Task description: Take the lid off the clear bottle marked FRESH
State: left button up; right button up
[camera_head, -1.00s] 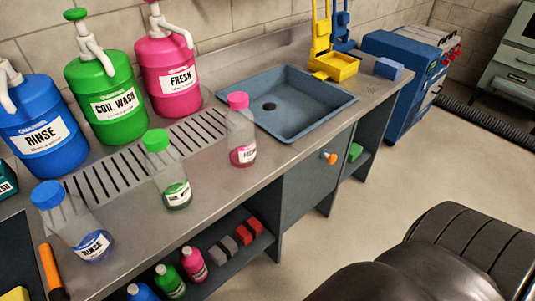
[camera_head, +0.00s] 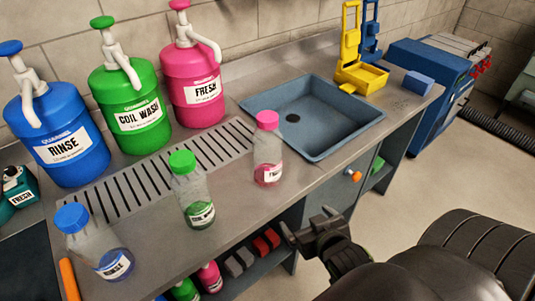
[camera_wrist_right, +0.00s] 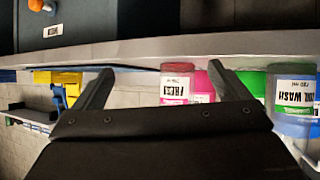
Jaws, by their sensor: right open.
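The clear bottle marked FRESH (camera_head: 267,160) stands upright on the counter left of the sink, with pink liquid low inside and its pink lid (camera_head: 267,120) on. My right gripper (camera_head: 306,222) is open and empty, in front of the counter edge, lower right of the bottle and apart from it. In the right wrist view, which is upside down, the bottle (camera_wrist_right: 175,84) shows beyond the open fingers (camera_wrist_right: 160,68); its lid is hidden there. My left gripper is not in view.
A clear COIL WASH bottle (camera_head: 192,190) and a clear RINSE bottle (camera_head: 93,245) stand to the left. Large blue (camera_head: 60,140), green (camera_head: 128,110) and pink (camera_head: 194,85) pump jugs stand behind. The sink (camera_head: 360,135) is to the right. An orange knob (camera_head: 355,176) sticks out below the counter.

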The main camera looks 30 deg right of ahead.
aim_at(274, 157)
jog(key=w+a+r+t, duration=0.2)
jog(key=w+r+t, duration=0.3)
jog(key=r, duration=0.4)
jog(key=shift+t, duration=0.6)
jog(key=w+d, duration=0.1)
jog(key=w, duration=0.2)
jog(key=w+p, duration=0.1)
jog(key=w, duration=0.3)
jog(key=w+d+p, duration=0.1)
jog(key=w, duration=0.2)
jog(key=shift+w+d+f, duration=0.2)
jog(key=shift+w+d, duration=0.1)
jog(key=shift+d, duration=0.05)
jog(key=w, duration=0.1)
jog(key=w+p, duration=0.1)
jog(key=w, duration=0.2)
jog(key=shift+w+d+r+p, duration=0.1)
jog(key=shift+w+d+p, duration=0.2)
jog(key=shift+d+p, duration=0.1)
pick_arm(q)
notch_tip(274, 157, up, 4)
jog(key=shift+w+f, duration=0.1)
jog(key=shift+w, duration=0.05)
pick_arm(e)
jog(key=shift+w, duration=0.3)
